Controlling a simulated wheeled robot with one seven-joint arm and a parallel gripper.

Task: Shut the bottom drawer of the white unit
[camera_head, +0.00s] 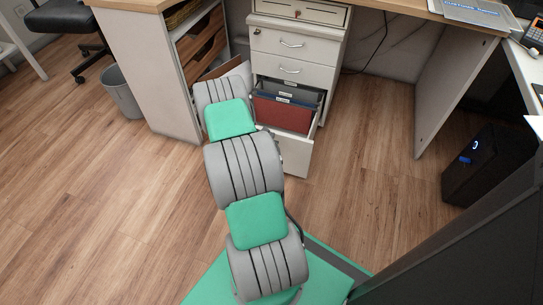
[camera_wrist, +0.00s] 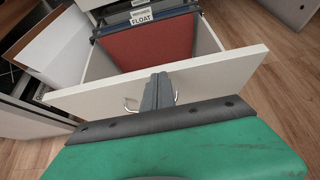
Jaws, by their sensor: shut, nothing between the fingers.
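The white unit (camera_head: 308,47) stands under the counter in the head view. Its bottom drawer (camera_head: 299,160) is pulled out and holds hanging folders, a red one (camera_head: 281,114) in front of grey ones. The two drawers above are closed. In the wrist view the drawer's front panel (camera_wrist: 215,73) crosses the picture, with parts of its handle (camera_wrist: 129,106) on both sides of my fingers. My gripper (camera_wrist: 158,90) is shut and empty, at the middle of this panel near the handle. I cannot tell whether it touches. In the head view my arm hides it.
Brown and white boards (camera_wrist: 62,52) lean left of the drawer. A black computer tower (camera_head: 487,165) is at right. The wood floor right of the drawer is clear.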

